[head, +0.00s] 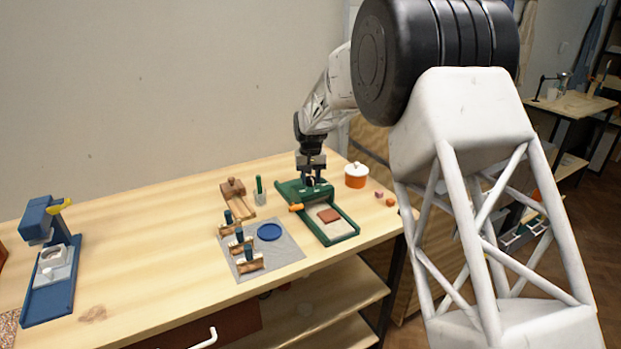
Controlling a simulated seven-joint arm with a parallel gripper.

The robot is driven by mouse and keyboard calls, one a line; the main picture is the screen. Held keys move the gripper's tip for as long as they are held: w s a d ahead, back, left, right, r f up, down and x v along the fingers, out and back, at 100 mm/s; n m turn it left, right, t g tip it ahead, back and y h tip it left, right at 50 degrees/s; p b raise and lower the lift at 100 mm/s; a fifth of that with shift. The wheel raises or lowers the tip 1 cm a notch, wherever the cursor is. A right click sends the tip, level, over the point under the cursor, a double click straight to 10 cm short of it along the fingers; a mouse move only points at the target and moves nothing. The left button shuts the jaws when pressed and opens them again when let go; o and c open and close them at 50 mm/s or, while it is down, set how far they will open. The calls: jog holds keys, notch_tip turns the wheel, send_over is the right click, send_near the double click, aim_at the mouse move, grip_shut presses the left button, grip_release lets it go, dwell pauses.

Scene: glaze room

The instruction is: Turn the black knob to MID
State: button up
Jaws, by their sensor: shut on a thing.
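My gripper (313,182) points down at the back end of a green device (345,236) on the wooden table. The gripper is shut on a small dark part there, which I take to be the black knob; the fingers hide most of it. The knob's pointer and any MID mark are too small or hidden to read. The green device has an orange handle (296,208) on its left side and a reddish-brown block (328,215) on its pale bed.
An orange pot with a white lid (356,176) stands close right of the gripper. A green-topped holder (260,194) and a wooden piece (236,195) are left. A grey mat (284,262) carries a blue disc (269,231) and several wooden pieces. A blue machine (52,275) stands far left.

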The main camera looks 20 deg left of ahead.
aim_at(311, 178)
jog(key=o, duration=0.9)
jog(key=shift+r, duration=0.1)
jog(key=shift+r, duration=3.85)
